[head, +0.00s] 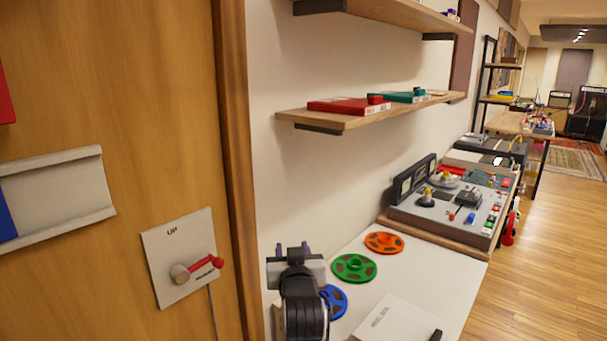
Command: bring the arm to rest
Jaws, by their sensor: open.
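My gripper (292,254) shows at the lower middle of the head view, at the end of my dark arm. It is above the near left end of the white tabletop (353,305), beside the wooden door frame. Its jaws point away from the camera, and the two fingertips show just above the grey gripper body. I see nothing held between them. My arm partly hides a blue reel (337,300) behind it.
A green reel (354,268) and an orange reel (384,243) lie farther back. A tape machine (450,211) stands beyond them. A shelf (365,112) with red and teal boxes juts out above. A lever plate (181,258) is at left.

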